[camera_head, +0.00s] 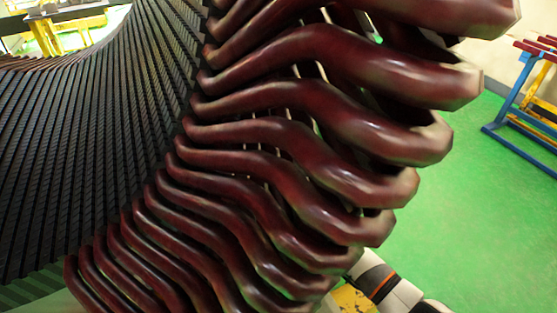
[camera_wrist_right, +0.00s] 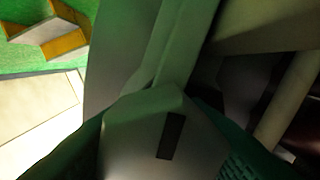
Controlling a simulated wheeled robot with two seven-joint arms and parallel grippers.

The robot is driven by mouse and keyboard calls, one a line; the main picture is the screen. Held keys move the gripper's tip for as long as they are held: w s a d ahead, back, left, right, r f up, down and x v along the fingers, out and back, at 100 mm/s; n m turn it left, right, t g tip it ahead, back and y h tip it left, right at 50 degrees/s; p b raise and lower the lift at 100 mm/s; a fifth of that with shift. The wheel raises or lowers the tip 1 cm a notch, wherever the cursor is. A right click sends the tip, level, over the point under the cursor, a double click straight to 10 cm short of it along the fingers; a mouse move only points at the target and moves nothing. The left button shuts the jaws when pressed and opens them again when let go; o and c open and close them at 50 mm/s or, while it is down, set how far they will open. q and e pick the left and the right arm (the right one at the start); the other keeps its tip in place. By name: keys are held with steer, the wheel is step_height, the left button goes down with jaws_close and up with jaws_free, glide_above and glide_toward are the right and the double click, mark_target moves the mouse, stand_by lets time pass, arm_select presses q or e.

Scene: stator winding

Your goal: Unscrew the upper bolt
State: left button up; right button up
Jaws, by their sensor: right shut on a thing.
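Dark red stator coils (camera_head: 290,150) fan out across the middle of the head view, with their bent ends towards the right. I cannot make out the upper bolt in either view. My right arm (camera_head: 385,285), white with an orange band, shows at the lower right, partly behind the coil ends. Its gripper is hidden in the head view. In the right wrist view my right gripper (camera_wrist_right: 158,105) is a grey, dimly lit shape low in the middle. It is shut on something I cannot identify. My left gripper is in neither view.
The dark ribbed stator core (camera_head: 80,140) fills the left of the head view. A blue and yellow stand with red top bars (camera_head: 530,90) is at the right on the green floor (camera_head: 470,210). In the right wrist view, large grey surfaces (camera_wrist_right: 118,50) stand close to the gripper.

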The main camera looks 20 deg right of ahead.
steer(key=shift+n, duration=0.3)
steer(key=o, duration=1)
steer(key=shift+c, duration=0.2)
steer(key=s+d, duration=0.2)
steer(key=s, duration=0.9)
steer(key=shift+s+d, duration=0.2)
steer(key=shift+s, duration=0.2)
